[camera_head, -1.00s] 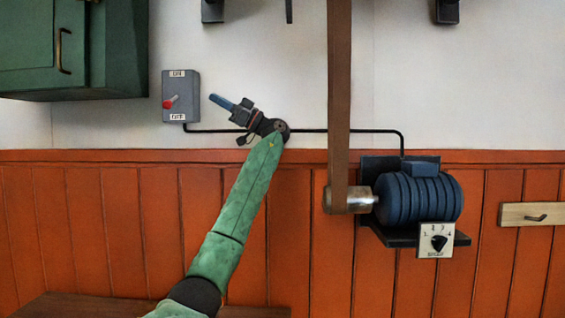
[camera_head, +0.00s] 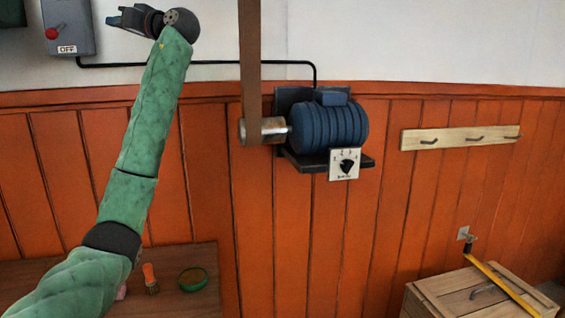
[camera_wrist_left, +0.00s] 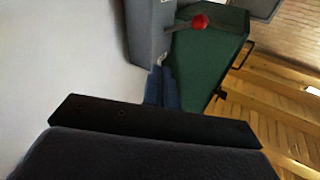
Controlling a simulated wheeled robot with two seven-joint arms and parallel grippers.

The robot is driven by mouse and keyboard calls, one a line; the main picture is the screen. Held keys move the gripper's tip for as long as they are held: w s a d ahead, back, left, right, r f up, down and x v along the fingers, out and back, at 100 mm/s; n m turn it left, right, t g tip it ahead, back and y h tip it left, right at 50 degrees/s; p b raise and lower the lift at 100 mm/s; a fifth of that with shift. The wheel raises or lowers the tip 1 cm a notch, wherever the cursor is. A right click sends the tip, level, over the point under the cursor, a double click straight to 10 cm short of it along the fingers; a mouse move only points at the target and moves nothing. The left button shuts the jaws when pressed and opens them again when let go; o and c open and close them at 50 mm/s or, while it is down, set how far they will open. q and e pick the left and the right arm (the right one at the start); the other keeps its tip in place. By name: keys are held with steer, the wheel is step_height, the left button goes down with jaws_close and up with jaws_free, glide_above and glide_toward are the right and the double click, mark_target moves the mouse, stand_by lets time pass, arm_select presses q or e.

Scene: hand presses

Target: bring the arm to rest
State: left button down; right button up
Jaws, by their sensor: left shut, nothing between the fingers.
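My left arm comes in from the lower left, and its gripper (camera_head: 116,19) is up in front of the white wall, fingers pointing left. It is shut and empty, just right of the grey switch box (camera_head: 80,22) with its red-knobbed lever (camera_head: 53,34); an OFF label shows at the box's lower edge. In the left wrist view the blue fingers (camera_wrist_left: 162,88) are together, with the switch box (camera_wrist_left: 147,30) and red knob (camera_wrist_left: 200,21) beyond them. I cannot tell the exact gap to the box. My right gripper is in neither view.
A blue motor (camera_head: 330,127) with a brown belt (camera_head: 250,70) sits on a wall shelf. A brown bench (camera_head: 208,258) holds a brush (camera_head: 150,280) and a round tin (camera_head: 192,279). A wooden crate (camera_head: 440,300) stands lower right. A green cabinet (camera_wrist_left: 205,60) shows beyond the box.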

arm_select(q)
steer(key=d+f+m+t+h, duration=0.5)
steer(key=d+f+m+h, duration=0.15)
steer(key=f, duration=0.45)
steer(key=d+f+m+t+h, duration=0.45)
steer(key=d+f, duration=0.35)
steer(key=f, duration=0.3)
steer(key=s+d+f+m+g+h, duration=0.15)
steer(key=s+d+f+h, duration=0.3)
steer(key=f, duration=0.85)
steer(key=s+d+f+m+h, duration=0.3)
steer(key=s+d+f, duration=0.25)
steer(key=f, duration=0.75)
steer(key=s+d+f+g+h+p, duration=0.1)
steer(key=s+f+g, duration=0.3)
steer(key=s+f, duration=1.05)
steer(key=s+d+f+g+h, duration=0.1)
steer(key=s+d+f+g, duration=0.15)
steer(key=s+f, duration=1.25)
steer(key=s+f+g, duration=0.4)
steer(key=s+f, duration=1.1)
steer(key=shift+s+a+g+p, duration=0.3)
steer(key=shift+g+p, duration=0.05)
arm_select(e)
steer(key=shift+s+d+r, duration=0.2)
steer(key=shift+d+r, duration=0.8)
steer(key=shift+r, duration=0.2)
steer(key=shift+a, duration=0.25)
